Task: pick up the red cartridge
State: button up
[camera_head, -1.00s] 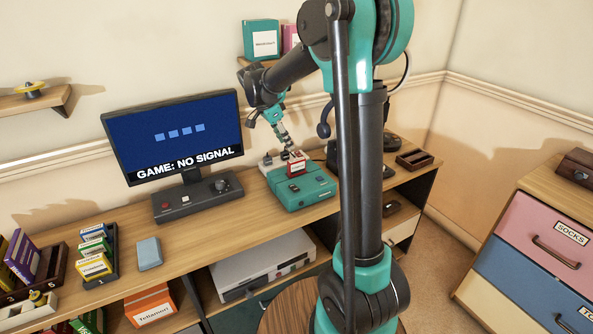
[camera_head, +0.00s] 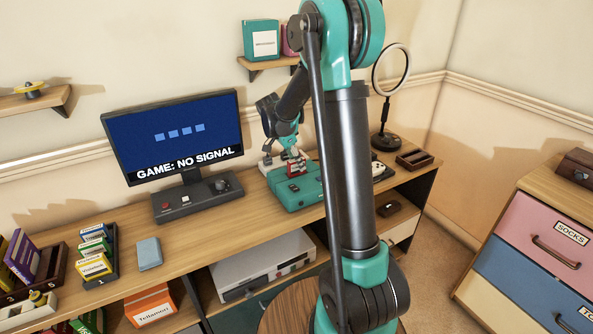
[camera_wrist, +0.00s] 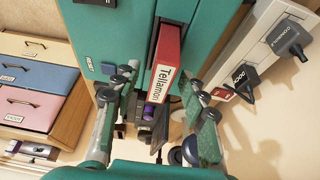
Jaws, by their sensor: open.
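The red cartridge (camera_head: 297,169) stands in the teal console (camera_head: 299,194) on the desk, right of the monitor. In the wrist view the red cartridge (camera_wrist: 167,48) shows a white label reading "Tellamon" and sits in a slot of the teal console (camera_wrist: 116,32). My gripper (camera_head: 292,158) is just above and at the cartridge in the head view. In the wrist view my gripper (camera_wrist: 160,84) is open, with one finger on each side of the cartridge's near end. I cannot tell whether either finger touches it. The cartridge's lower part is hidden in the console.
The monitor (camera_head: 174,134) and a dark control panel (camera_head: 191,198) stand to the left. A ring lamp (camera_head: 386,141) stands behind my arm at the right. A white strip with dark plugs (camera_wrist: 243,77) lies beside the console.

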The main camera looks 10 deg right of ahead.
jog(key=shift+c, duration=0.2)
grip_shut()
notch_tip(320, 180, up, 26)
jog(key=shift+f, duration=0.25)
dwell(1.6)
